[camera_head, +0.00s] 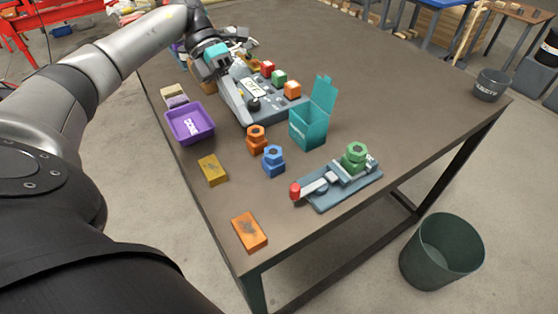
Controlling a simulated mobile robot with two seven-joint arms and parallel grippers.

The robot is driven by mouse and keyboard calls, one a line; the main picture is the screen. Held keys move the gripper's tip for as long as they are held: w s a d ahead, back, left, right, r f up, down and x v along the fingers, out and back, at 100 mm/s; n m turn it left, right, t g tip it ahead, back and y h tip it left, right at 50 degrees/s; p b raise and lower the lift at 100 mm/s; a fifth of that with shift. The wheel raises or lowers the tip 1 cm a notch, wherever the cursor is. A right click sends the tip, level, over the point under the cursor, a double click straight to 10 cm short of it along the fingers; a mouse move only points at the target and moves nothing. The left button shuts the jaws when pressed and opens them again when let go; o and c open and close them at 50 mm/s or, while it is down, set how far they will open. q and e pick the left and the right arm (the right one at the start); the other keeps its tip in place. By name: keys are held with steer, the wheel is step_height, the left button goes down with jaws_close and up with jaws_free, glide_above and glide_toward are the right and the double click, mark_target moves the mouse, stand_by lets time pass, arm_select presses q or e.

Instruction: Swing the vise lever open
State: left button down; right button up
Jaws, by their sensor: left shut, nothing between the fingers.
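The vise (343,184) sits at the near right part of the table, a blue-grey base with a green hex piece (355,155) on it. Its light metal lever (320,184) reaches left and ends in a red knob (295,191). My left gripper (222,68) is at the far left part of the table, beside a grey panel, well away from the vise. Its fingers are shut with nothing held; they are small and partly hard to make out. My right gripper is not in view.
A teal open-lidded box (308,127), an orange hex piece (256,139) and a blue one (273,160) stand between the grey panel (255,108) and vise. A purple bin (190,124), yellow block (212,169) and orange block (249,232) lie left. The table's right side is mostly clear.

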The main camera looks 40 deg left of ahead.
arm_select(q)
steer(key=shift+d, duration=0.1)
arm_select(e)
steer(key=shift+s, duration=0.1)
arm_select(q)
steer(key=b, duration=0.2)
glide_toward(309, 185)
steer(key=s, duration=0.1)
steer(key=s+a+f, duration=0.2)
steer(key=shift+s+a, duration=0.15)
steer(key=shift+s, duration=0.1)
steer(key=d, duration=0.3)
steer(key=shift+s+f, duration=0.35)
steer(key=shift+s+d, duration=0.2)
steer(key=shift+d, duration=0.6)
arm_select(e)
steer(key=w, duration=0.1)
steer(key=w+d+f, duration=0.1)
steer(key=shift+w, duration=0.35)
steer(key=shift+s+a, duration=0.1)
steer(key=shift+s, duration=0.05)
